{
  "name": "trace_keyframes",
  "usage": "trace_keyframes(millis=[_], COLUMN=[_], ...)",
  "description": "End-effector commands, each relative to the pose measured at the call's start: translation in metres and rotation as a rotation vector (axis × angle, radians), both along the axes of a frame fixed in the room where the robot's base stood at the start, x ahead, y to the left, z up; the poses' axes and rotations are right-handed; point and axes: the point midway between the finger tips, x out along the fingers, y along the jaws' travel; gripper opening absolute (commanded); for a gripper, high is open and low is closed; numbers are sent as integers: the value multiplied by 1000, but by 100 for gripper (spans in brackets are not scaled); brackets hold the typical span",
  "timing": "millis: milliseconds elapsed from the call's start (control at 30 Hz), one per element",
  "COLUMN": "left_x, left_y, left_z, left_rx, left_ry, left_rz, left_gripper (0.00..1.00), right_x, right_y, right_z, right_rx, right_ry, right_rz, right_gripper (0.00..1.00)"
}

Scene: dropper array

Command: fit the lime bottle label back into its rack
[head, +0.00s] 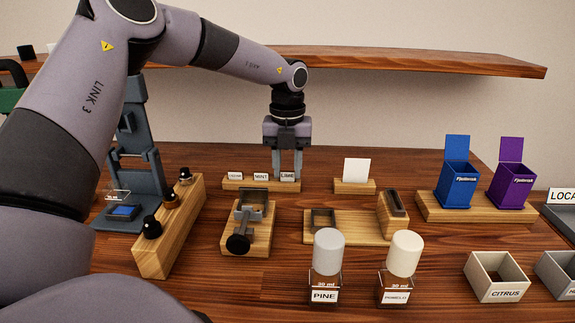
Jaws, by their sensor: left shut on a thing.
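The lime label (288,176) is a small white card reading LIME, at the right end of the wooden label rack (262,187). Two other labels stand to its left in the rack, one reading MINT (261,177). My left gripper (288,172) points straight down at the rack's right end, its fingers shut on the lime label from above. The label looks upright and in line with the others; whether its lower edge sits inside the slot cannot be told. My right gripper is not in view.
A wooden block with a blank white card (356,170) stands just right of the rack. In front are a clamp fixture (245,222), a PINE bottle (326,268) and another bottle (400,268). Blue (456,185) and purple (510,186) boxes stand right. A wooden shelf (400,59) runs behind.

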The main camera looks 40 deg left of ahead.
Motion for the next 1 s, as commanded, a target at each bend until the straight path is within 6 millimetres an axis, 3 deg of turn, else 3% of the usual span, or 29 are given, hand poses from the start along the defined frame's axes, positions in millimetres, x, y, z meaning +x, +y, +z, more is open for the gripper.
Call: trace_keyframes(millis=[433,500,533,567,1000], left_x=[0,0,0,0,0], left_y=[0,0,0,0,0], left_z=[-7,-8,-8,-8,-5], left_rx=[0,-1,-1,-1,0], left_ry=[1,2,2,2,0], left_rz=[0,0,0,0,0], left_gripper=[20,51,61,65,65], right_x=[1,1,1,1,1], right_y=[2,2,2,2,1], right_z=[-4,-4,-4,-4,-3], right_rx=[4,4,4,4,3], right_ry=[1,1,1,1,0], right_rz=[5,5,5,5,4], right_gripper=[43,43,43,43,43])
